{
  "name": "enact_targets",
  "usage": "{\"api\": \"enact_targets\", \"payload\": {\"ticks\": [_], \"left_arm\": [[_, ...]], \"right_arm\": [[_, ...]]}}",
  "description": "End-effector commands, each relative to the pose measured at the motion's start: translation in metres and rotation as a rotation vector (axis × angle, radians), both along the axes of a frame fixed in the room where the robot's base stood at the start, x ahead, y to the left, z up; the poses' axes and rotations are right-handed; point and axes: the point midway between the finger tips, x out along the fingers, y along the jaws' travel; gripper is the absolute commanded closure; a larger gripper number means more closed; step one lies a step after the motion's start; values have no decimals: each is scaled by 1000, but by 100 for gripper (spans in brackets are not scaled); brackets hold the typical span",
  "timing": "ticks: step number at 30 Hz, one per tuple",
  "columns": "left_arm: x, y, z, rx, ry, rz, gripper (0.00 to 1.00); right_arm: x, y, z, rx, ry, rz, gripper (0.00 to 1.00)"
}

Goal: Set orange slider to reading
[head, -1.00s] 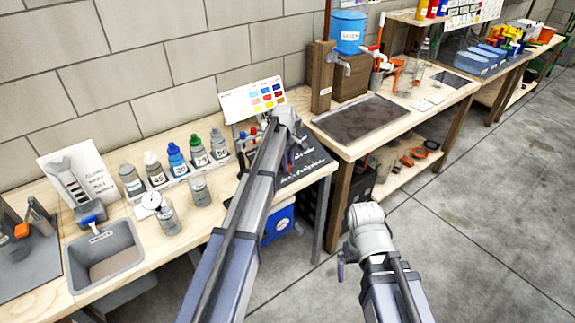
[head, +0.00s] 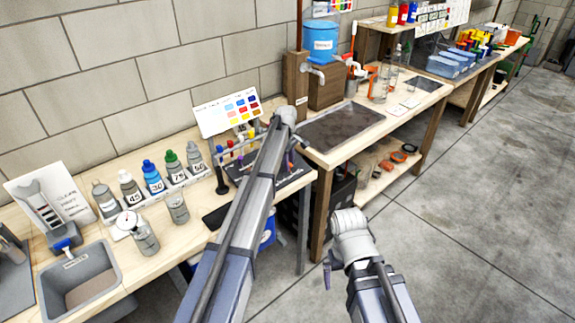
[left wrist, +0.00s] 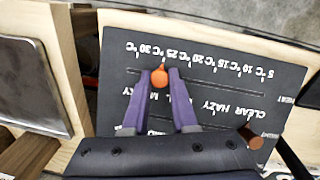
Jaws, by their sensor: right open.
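The orange slider (left wrist: 159,76) is a round knob on a dark board (left wrist: 118,75) with white lettering, upside down in the left wrist view. A row of temperature marks runs from 5 to 30 °C, and the knob appears near the 25 to 30 end. My right gripper (head: 328,276) is open, away from the bench beside the floor.
A brownish knob (left wrist: 256,142) sits lower on the board, near the word CLEAR. A colour chart (head: 228,112) stands behind the board. A dark tray (head: 345,130) lies to the right.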

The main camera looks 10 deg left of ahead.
Motion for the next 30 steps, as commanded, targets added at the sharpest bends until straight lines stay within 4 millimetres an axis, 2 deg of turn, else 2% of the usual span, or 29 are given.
{"api": "enact_targets", "payload": {"ticks": [1,7,20,30], "left_arm": [[0,0,0,0,0,0,67],[0,0,0,0,0,0,46],[-1,0,7,-1,0,-1,46],[-4,1,44,-1,0,-1,46]], "right_arm": [[0,0,0,0,0,0,0],[0,0,0,0,0,0,0],[0,0,7,0,0,0,0],[0,0,44,0,0,0,0]]}}
